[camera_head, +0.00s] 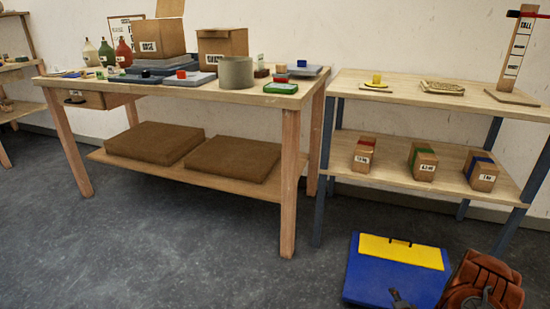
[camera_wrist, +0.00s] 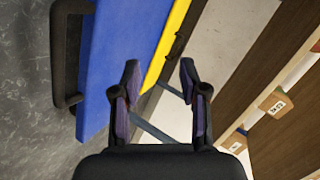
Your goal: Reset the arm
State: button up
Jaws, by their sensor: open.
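My gripper (camera_wrist: 160,85) shows in the wrist view with its two dark fingers spread apart and nothing between them. A blue and yellow case (camera_wrist: 120,45) with black handles lies beyond and to the left of the fingers in that view. I cannot tell how near the fingers are to it. In the head view the same case (camera_head: 385,280) is on the floor at the lower right. I cannot make out my gripper surely in the head view.
A wooden workbench (camera_head: 230,95) holds boxes, bottles and small blocks. A shelf table (camera_head: 440,95) on the right bears several labelled boxes on its lower shelf. A brown bag-like object (camera_head: 485,283) is beside the case. The grey floor (camera_head: 180,250) at left front is clear.

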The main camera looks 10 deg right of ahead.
jog(key=w+a+r+n+g+y+p, duration=0.1)
jog(key=w+a+r+n+g+p, duration=0.2)
jog(key=r, duration=0.8)
jog(key=w+a+r+n+g+y+p, duration=0.1)
jog(key=a+r+n+p, duration=0.4)
jog(key=r, duration=0.6)
jog(key=s+a+r+n+g+p, duration=0.1)
jog(key=s+a+r+p, duration=0.15)
jog(key=r, duration=0.45)
jog(key=s+a+r+g+p, duration=0.1)
jog(key=s+a+r+p, duration=0.1)
jog(key=a+r+p, duration=0.35)
jog(key=s+a+r+n+g+p, duration=0.1)
jog(key=s+r+p, duration=0.1)
jog(key=r, duration=0.7)
jog(key=s+a+r+n+g+p, duration=0.2)
jog(key=s+a+r+p, duration=0.3)
jog(key=s+r, duration=0.5)
jog(key=s+a+r+n+g+y+p, duration=0.1)
jog(key=s+a+r+p, duration=0.4)
jog(key=s+r, duration=0.6)
jog(key=s+a+r+n+g+p, duration=0.3)
jog(key=s+a+r, duration=0.4)
jog(key=s+r, duration=0.4)
jog(key=s+n+p, duration=0.1)
jog(key=p, duration=0.1)
jog(key=shift+r+n+g+y+p, duration=0.25)
jog(key=shift+n+g+y+p, duration=0.05)
jog(key=shift+p, duration=0.1)
